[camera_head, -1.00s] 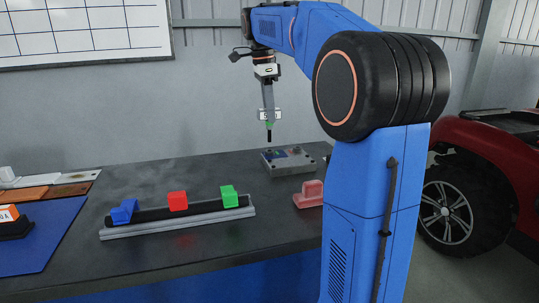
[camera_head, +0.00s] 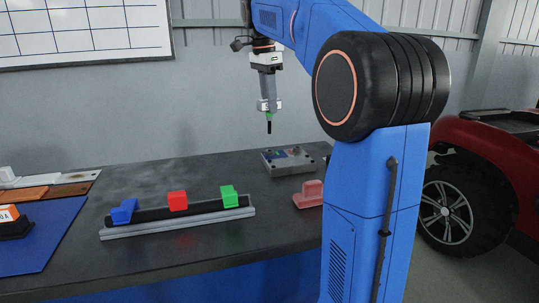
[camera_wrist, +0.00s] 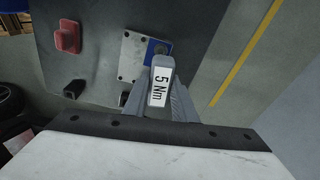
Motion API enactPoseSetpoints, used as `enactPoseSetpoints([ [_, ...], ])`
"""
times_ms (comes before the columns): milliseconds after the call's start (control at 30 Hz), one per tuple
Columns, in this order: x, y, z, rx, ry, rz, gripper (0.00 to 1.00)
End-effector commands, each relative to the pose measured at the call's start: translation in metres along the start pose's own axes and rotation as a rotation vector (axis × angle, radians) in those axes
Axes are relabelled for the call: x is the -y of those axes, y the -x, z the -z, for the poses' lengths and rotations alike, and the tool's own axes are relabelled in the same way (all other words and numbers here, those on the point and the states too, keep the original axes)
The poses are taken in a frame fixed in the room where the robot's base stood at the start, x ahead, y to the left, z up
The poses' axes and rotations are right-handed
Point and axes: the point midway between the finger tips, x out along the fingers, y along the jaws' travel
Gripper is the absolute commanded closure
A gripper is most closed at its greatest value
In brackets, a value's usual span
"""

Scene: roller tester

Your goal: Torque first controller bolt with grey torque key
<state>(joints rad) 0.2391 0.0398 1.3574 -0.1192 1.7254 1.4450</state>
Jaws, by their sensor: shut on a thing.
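My gripper (camera_head: 269,104) is shut on the grey torque key (camera_wrist: 162,62), which has a white "5 Nm" label facing the wrist camera. The key's dark tip (camera_head: 269,127) points down and hangs in the air above the controller. The controller (camera_head: 275,167) is a grey metal box with a blue part on top, lying on the dark table. In the wrist view the controller's plate (camera_wrist: 130,62) shows small dark bolts or holes and a blue patch (camera_wrist: 152,46). The key hides part of the controller there, and I cannot tell which bolt lies under the tip.
A rail (camera_head: 150,231) with blue, red and green blocks (camera_head: 178,201) stands in front. A blue mat (camera_head: 40,250) lies at left. The table (camera_head: 200,168) behind the rail is clear.

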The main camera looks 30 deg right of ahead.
Motion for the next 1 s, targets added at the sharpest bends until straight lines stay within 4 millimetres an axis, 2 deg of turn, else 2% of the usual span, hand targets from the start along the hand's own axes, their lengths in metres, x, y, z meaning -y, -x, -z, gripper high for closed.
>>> enactPoseSetpoints([
  [300,-0.0001,-0.0002,0.0001,0.002,0.273,0.033,1.00],
  [733,-0.0002,0.0000,0.0001,0.002,0.324,0.039,1.00],
  [1000,-0.0004,0.0002,0.0006,0.002,0.567,0.069,1.00],
])
